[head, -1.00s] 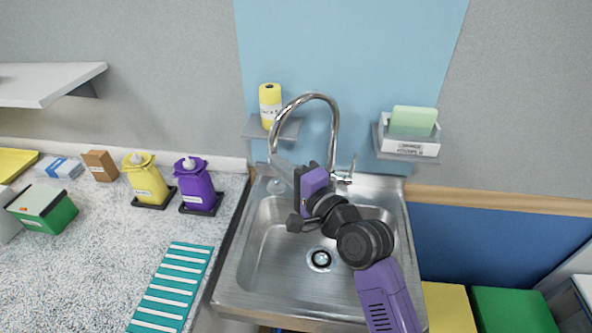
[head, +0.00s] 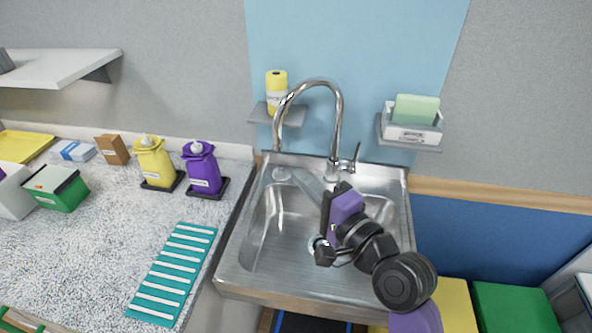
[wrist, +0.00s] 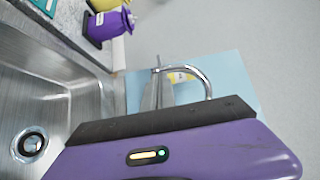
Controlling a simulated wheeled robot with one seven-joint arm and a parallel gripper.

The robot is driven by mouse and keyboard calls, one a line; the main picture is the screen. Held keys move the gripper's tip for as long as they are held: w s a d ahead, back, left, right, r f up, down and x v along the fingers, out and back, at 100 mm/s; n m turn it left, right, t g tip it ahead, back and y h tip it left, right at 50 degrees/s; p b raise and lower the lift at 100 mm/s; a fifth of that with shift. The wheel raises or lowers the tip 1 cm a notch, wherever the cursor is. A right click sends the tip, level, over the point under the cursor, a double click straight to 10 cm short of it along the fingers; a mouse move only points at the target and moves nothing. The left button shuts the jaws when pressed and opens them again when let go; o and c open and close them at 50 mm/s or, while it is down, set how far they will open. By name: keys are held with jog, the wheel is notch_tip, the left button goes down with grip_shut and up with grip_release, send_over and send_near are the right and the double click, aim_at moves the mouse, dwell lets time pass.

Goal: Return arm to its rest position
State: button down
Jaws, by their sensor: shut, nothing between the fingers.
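My gripper (head: 296,173), with a purple and black body and pale grey fingers, is over the sink in the head view. Its fingers are shut with nothing between them and point up and left towards the tap. In the wrist view the fingers (wrist: 157,78) show in front of the black edge of the purple hand. My arm is bent over the right side of the sink and runs down out of the head view.
The steel sink (head: 262,235) has a chrome tap (head: 338,110) at its back. Purple (head: 203,172) and yellow (head: 152,162) bottles stand on the counter to the left. A teal striped mat (head: 172,275) lies nearer. Small wall shelves hold a yellow bottle (head: 276,92) and a labelled box (head: 412,133).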

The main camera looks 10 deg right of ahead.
jog(key=s+d+n+t+h, duration=0.35)
jog(key=s+d+h, duration=0.25)
jog(key=s+d, duration=0.25)
jog(key=s+f+n+g, duration=0.2)
jog(key=s+f+n, duration=0.3)
jog(key=s, duration=1.1)
jog(key=s+f+n+g+h+b, duration=0.1)
jog(key=s+f+n+g, duration=0.2)
jog(key=s, duration=1.2)
notch_tip(320, 180, down, 4)
jog(key=shift+s+d+r+n, duration=0.3)
jog(key=shift+s+n, duration=0.1)
jog(key=shift+n, duration=0.55)
